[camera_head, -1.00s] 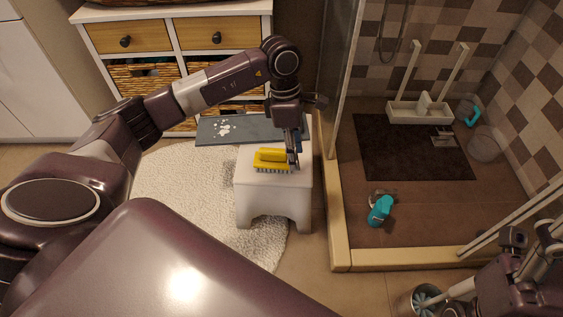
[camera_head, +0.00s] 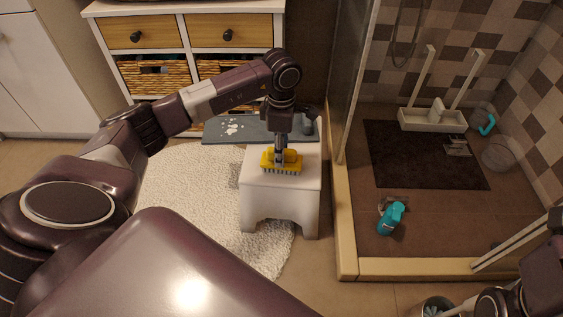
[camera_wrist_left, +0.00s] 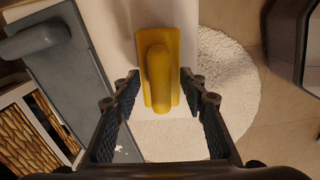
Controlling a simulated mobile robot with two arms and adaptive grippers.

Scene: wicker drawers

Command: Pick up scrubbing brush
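The yellow scrubbing brush (camera_head: 290,161) lies bristles down on top of a white stool (camera_head: 255,185). My left gripper (camera_head: 281,158) points down right over the brush in the head view and covers part of it. In the left wrist view the brush (camera_wrist_left: 158,72) shows its handle between the two fingers of the left gripper (camera_wrist_left: 158,92). The fingers are spread wide, with a gap on both sides of the brush. My right arm (camera_head: 515,295) shows only in part at the lower right; its fingertips are not clear.
A grey board (camera_head: 222,130) with white spots lies behind the stool. A white rug (camera_head: 185,185) is at left. A wicker drawer cabinet (camera_head: 185,35) stands behind. At right, the shower with its raised edge (camera_head: 345,215) holds a teal bottle (camera_head: 391,219).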

